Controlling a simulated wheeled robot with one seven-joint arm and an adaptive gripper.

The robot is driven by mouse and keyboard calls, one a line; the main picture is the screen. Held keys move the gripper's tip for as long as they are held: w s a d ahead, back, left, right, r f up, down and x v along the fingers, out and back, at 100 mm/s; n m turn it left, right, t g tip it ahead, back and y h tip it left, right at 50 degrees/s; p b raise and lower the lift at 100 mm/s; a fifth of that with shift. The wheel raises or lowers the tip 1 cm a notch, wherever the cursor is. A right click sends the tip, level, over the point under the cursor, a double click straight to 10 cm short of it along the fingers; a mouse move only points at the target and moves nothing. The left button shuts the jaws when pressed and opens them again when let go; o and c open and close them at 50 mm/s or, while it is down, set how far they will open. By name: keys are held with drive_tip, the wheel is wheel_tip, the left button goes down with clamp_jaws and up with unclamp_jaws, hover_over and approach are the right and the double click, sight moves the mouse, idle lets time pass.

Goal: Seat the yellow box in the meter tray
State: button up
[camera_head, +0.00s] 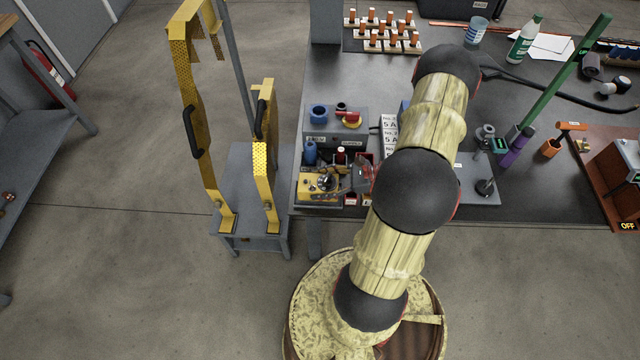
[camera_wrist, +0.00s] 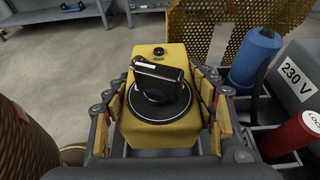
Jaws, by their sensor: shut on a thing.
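The yellow box (camera_head: 315,189) has a black rotary knob on top and shows at the front left corner of the dark bench in the head view. It also shows in the wrist view (camera_wrist: 160,122), upright between the fingers. My gripper (camera_head: 345,184) is shut on the yellow box, with a finger along each side (camera_wrist: 160,108). The meter tray (camera_wrist: 268,138) seems to be the grey compartmented tray around and beside the box. My gripper and the box hide part of it. I cannot tell whether the box touches the tray floor.
A blue cylinder (camera_wrist: 256,58) and a red cylinder (camera_wrist: 296,136) stand close to the right of the box in the wrist view. A grey panel marked 230 V is beside them. A yellow perforated guard frame (camera_head: 262,170) stands left of the bench. A green post (camera_head: 565,80) rises at right.

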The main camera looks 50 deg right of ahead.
drive_tip(key=shift+f+b, duration=0.7)
drive_tip(key=shift+f, duration=0.35)
drive_tip(key=o, duration=1.7)
drive_tip(key=shift+c, duration=0.2)
drive_tip(key=shift+o, duration=0.3)
drive_tip(key=v, duration=1.2)
